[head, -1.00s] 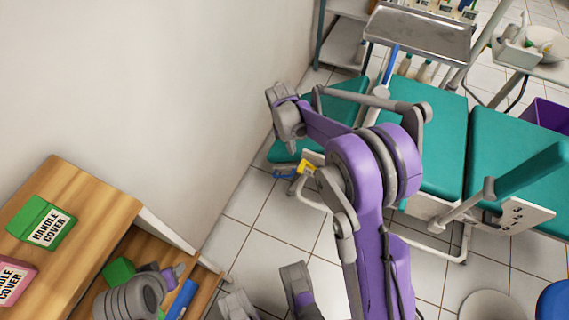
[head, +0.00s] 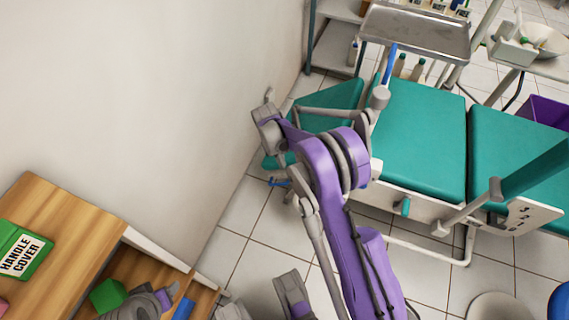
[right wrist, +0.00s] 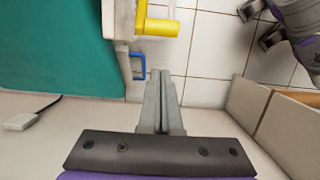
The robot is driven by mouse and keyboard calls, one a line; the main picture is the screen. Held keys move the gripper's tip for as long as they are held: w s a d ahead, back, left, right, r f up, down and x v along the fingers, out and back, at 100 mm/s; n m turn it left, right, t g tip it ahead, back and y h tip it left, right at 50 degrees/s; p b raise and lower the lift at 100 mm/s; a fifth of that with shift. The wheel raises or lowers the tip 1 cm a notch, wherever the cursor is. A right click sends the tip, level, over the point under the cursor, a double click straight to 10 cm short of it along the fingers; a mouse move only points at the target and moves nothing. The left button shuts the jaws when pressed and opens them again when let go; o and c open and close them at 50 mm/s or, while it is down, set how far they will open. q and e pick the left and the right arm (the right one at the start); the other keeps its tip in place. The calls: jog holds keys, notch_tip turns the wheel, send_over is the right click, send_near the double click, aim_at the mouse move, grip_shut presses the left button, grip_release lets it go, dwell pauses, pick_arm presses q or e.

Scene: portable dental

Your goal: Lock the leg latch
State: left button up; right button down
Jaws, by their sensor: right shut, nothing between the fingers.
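The right wrist view shows my right gripper (right wrist: 160,76) shut and empty, its fingertips pointing at the frame of the teal chair. A small blue loop-shaped latch (right wrist: 138,66) is on the chair's pale frame, just left of the fingertips. I cannot tell whether they touch. A yellow handle (right wrist: 160,27) on a white bracket lies beyond the fingertips. In the head view the blue latch (head: 278,183) shows low beside the teal leg section (head: 335,97). My purple right arm hides the yellow handle there.
A white wall runs along the left. A wooden cabinet (head: 62,235) with a green box (head: 22,250) stands at lower left. The chair's teal seat (head: 418,135) and a metal tray (head: 418,30) are at the right. Tiled floor (head: 250,225) is open between cabinet and chair.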

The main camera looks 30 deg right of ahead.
pick_arm(q)
notch_tip(320, 180, down, 2)
jog(key=shift+w+f+b, duration=0.1)
jog(key=shift+w+b, duration=0.05)
jog(key=shift+b, duration=0.65)
pick_arm(e)
jog(key=s+d+f, duration=0.2)
jog(key=s+f, duration=0.1)
jog(key=f, duration=0.1)
jog(key=shift+d+f, duration=0.3)
jog(key=shift+d, duration=0.05)
jog(key=shift+s, duration=0.1)
pick_arm(q)
jog(key=shift+r, duration=0.2)
jog(key=shift+r+p, duration=0.5)
jog(key=shift+p, duration=0.1)
pick_arm(e)
jog(key=shift+t+y, duration=0.5)
jog(key=shift+t, duration=0.1)
jog(key=r, duration=0.1)
jog(key=s+d+r, duration=0.1)
jog(key=s+r, duration=0.1)
jog(key=shift+d+r, duration=0.1)
jog(key=shift+d, duration=0.2)
jog(key=shift+w, duration=0.1)
